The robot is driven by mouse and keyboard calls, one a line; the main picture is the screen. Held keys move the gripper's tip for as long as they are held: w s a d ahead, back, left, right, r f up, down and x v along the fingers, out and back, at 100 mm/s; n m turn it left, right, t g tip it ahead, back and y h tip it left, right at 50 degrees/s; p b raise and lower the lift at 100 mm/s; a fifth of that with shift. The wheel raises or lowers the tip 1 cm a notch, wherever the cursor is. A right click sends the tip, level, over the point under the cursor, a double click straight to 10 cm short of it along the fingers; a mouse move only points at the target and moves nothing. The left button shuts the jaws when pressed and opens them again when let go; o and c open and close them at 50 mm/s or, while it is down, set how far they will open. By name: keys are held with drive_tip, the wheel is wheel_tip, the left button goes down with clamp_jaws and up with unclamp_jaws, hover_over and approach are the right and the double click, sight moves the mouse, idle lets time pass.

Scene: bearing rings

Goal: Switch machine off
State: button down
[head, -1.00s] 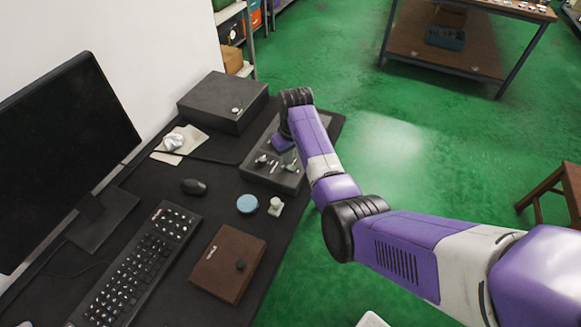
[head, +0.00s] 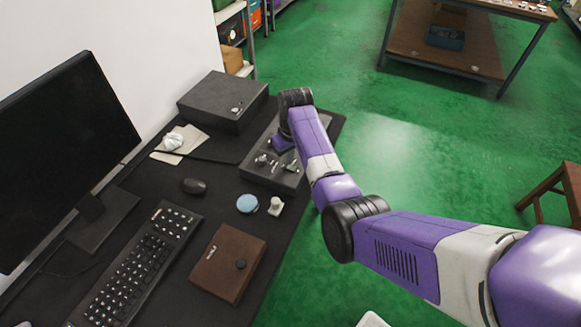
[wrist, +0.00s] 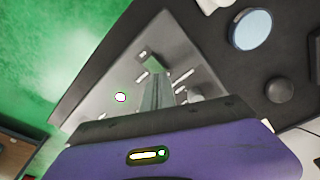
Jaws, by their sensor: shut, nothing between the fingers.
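The machine's control box (head: 262,176) is a dark, low box with several small metal knobs and levers on top, at the far right part of the desk. In the wrist view its panel (wrist: 107,113) looks light grey, with small pale levers and a round white button (wrist: 120,97). My gripper (wrist: 155,77) is shut and empty. Its narrow grey-green fingers point down at the panel among the levers. I cannot tell whether the fingertips touch a control. In the head view my wrist hides part of the box.
A dark lidded box (head: 222,100) stands behind the control box. A mouse (head: 194,186), blue disc (head: 247,204), small pale knob-like piece (head: 276,206), brown case (head: 228,264), keyboard (head: 137,262) and monitor (head: 65,160) occupy the desk. Green floor (head: 380,150) lies open right of the desk.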

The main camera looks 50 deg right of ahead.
drive_tip(key=shift+f+b, duration=0.45)
drive_tip(key=shift+f, duration=0.25)
idle(0.3)
wheel_tip(320, 180, up, 7)
drive_tip(key=p, duration=0.7)
drive_tip(key=shift+r, duration=0.1)
drive_tip(key=shift+w, duration=0.1)
idle(0.5)
